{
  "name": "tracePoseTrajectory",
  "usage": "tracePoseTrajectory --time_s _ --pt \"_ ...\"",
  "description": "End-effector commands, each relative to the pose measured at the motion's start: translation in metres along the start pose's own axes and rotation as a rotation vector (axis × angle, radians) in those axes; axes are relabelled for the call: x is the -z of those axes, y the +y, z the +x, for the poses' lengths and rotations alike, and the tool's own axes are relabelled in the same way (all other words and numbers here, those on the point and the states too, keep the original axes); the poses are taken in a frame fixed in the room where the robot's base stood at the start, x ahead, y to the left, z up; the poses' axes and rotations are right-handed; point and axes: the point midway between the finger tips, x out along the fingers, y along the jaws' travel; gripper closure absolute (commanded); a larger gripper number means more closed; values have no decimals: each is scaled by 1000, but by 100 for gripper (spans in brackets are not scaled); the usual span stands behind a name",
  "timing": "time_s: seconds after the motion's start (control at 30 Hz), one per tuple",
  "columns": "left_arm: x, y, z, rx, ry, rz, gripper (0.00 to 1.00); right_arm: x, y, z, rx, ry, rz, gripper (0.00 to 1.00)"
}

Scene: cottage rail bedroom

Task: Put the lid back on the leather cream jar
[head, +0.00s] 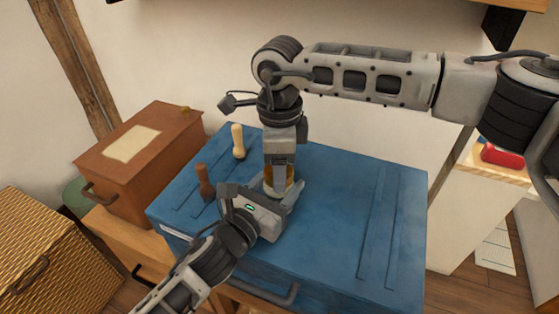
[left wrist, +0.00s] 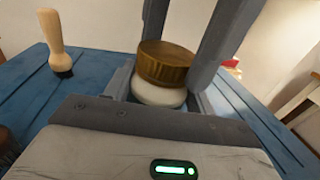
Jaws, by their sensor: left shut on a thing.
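The leather cream jar is a squat white jar (left wrist: 160,94), low between the fingers of my left gripper (head: 283,192) on the blue chest top; the left gripper is shut on it. My right gripper (head: 279,170) points straight down from above. Its two grey fingers stand on either side of the lid and appear closed on it. Whether the lid touches the jar's rim all round cannot be told.
A blue chest (head: 335,215) bears the work. A pale-handled brush (head: 238,141) and a brown-handled tool (head: 204,181) stand left of the grippers. A brown box (head: 140,165) and a wicker basket (head: 40,255) are further left. The chest's right part is clear.

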Motion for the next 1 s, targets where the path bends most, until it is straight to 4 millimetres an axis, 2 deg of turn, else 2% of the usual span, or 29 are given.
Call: tracePoseTrajectory --time_s 0.03,0.1,0.37,0.7,0.87,0.9,0.97,1.0 --pt "0 0 0 0 0 0 100 0 0 0 0 0 0 58" --pt "0 0 0 0 0 0 100 0 0 0 -1 0 0 78" --pt "0 0 0 -1 0 0 100 0 1 0 -2 0 55 78" --pt "0 1 0 -2 0 0 100 -2 2 0 -5 1 696 78" --pt "0 1 0 -2 0 0 100 -2 2 0 -5 1 708 78" --pt "0 1 0 -2 0 0 100 -2 2 0 -5 1 707 43" --pt "0 1 0 -2 0 0 100 -2 2 0 -5 0 707 29" --pt "0 1 0 -2 0 0 100 -2 2 0 -4 0 707 29"
